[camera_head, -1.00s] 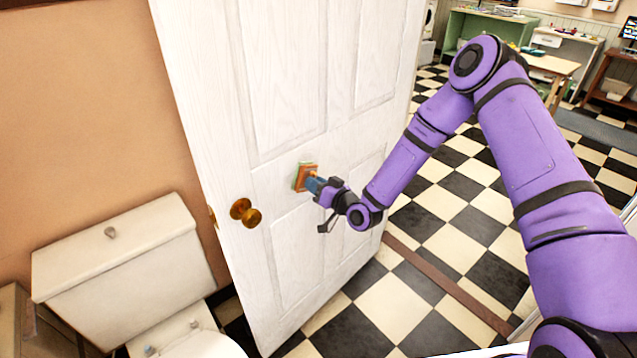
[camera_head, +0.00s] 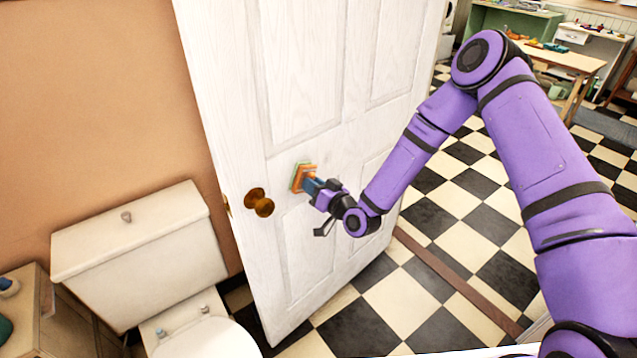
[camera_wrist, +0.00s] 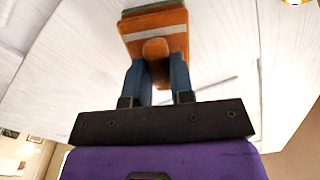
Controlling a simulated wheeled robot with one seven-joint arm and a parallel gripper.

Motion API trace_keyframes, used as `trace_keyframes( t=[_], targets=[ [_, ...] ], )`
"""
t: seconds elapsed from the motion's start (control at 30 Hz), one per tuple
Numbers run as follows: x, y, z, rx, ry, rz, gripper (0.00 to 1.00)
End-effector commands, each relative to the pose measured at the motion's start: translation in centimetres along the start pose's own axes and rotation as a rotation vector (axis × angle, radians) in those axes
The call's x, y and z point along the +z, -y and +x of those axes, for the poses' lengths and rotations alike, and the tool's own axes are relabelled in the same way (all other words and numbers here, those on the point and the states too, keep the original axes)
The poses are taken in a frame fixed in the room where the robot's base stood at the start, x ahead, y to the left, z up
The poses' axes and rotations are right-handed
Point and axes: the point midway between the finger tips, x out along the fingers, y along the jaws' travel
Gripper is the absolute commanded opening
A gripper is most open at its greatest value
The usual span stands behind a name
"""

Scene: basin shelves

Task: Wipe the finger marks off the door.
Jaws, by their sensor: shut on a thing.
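The white panelled door (camera_head: 300,95) stands open in the middle of the head view. My gripper (camera_head: 314,186) has its blue fingers shut on the handle of an orange-brown block with a green pad (camera_head: 303,174). The green side faces the door and looks to be against it, right of the brass knob (camera_head: 258,201). The wrist view shows the block (camera_wrist: 153,28) in front of the white door, with my gripper's fingers (camera_wrist: 157,72) on both sides of its handle. I cannot make out clear finger marks; the block hides the door surface behind it.
A white toilet (camera_head: 140,250) stands left of the door, by a tan wall (camera_head: 100,100). A small cabinet (camera_head: 30,300) is at the lower left. A checkered floor (camera_head: 455,230) lies open at right, with a wooden table (camera_head: 560,62) at the back.

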Motion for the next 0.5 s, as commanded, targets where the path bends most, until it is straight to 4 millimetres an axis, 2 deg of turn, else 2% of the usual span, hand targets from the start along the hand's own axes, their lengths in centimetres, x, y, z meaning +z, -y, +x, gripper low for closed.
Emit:
trace_keyframes(
  t=[0.13, 0.5],
  targets=[
    [0.38, 1.04, 0.17, -0.003, 0.0, 0.001, 0.0],
    [0.39, 1.25, -0.01, -0.005, -0.001, 0.001, 0.0]
  ],
)
